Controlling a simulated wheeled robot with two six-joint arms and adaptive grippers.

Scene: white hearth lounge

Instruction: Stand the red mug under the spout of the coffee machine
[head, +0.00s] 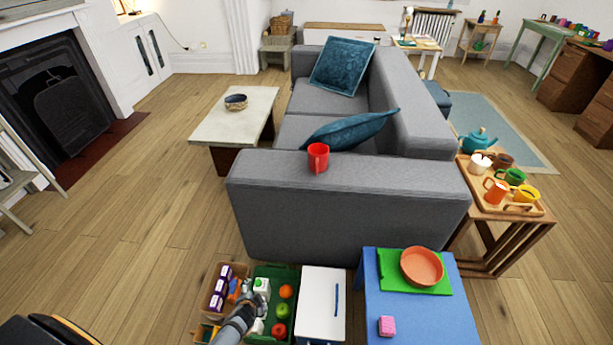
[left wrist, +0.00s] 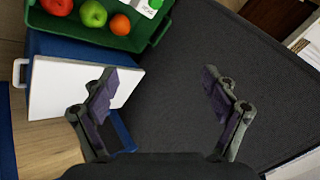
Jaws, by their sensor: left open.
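The red mug (head: 318,157) stands upright on the near arm of the grey sofa (head: 330,212) in the head view. My left gripper (head: 257,298) is at the bottom of the head view, in front of the green crate and well short of the mug. In the left wrist view my left gripper (left wrist: 158,85) is open with nothing between its fingers; the dark sofa side fills the space beyond them. The mug does not show in the left wrist view. I see no coffee machine in either view. My right gripper is out of view.
A green crate (left wrist: 140,44) with fruit and a white-topped box (head: 321,290) stand in front of the sofa. A blue table (head: 420,318) holds a terracotta bowl (head: 422,266) and a pink block (head: 387,326). A wooden tray (head: 532,211) of mugs is right. Floor is clear at left.

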